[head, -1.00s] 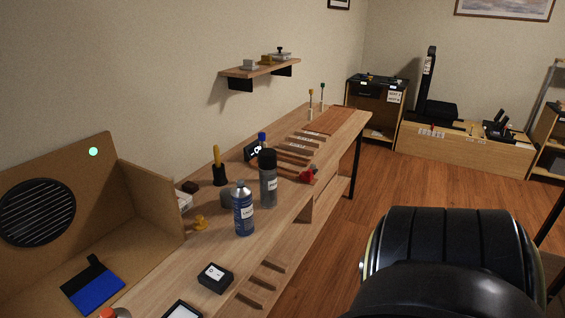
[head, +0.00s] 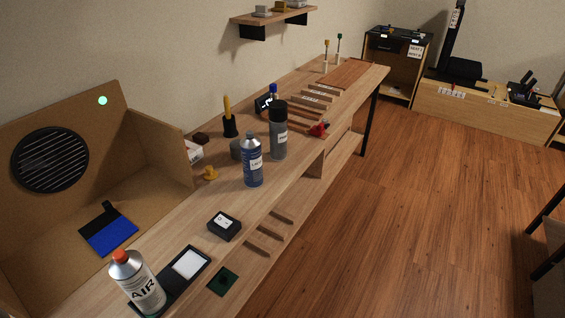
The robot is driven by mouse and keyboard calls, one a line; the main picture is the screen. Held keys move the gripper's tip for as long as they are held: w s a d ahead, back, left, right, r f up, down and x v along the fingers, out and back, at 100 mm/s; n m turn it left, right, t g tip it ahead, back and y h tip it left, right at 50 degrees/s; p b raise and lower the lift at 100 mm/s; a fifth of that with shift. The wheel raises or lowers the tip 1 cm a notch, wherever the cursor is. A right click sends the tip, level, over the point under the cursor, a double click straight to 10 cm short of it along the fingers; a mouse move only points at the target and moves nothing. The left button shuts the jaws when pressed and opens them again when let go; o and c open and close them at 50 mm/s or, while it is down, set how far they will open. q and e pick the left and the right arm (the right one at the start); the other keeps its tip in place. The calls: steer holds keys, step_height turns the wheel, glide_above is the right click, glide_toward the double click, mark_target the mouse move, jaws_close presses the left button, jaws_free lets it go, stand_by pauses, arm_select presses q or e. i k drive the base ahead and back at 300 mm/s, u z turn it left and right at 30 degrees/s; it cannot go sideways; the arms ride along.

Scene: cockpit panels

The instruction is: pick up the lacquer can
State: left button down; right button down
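The lacquer can (head: 252,162) looks to be the blue spray can with a white label, whose small print seems to start with "LA". It stands upright on the wooden workbench (head: 190,230), near the middle of the view. A taller dark grey can (head: 278,132) stands just behind it to the right, its lower label too small to read. Neither of my grippers shows in the head view.
A yellow-handled tool (head: 228,117) stands behind. A brown booth (head: 60,205) borders the left.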

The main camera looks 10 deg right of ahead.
mark_target(251, 147)
steer(key=k, duration=0.6)
steer(key=z, duration=0.4)
steer(key=i, duration=0.85)
steer(key=u, duration=0.45)
steer(key=i, duration=0.75)
steer(key=u, duration=0.55)
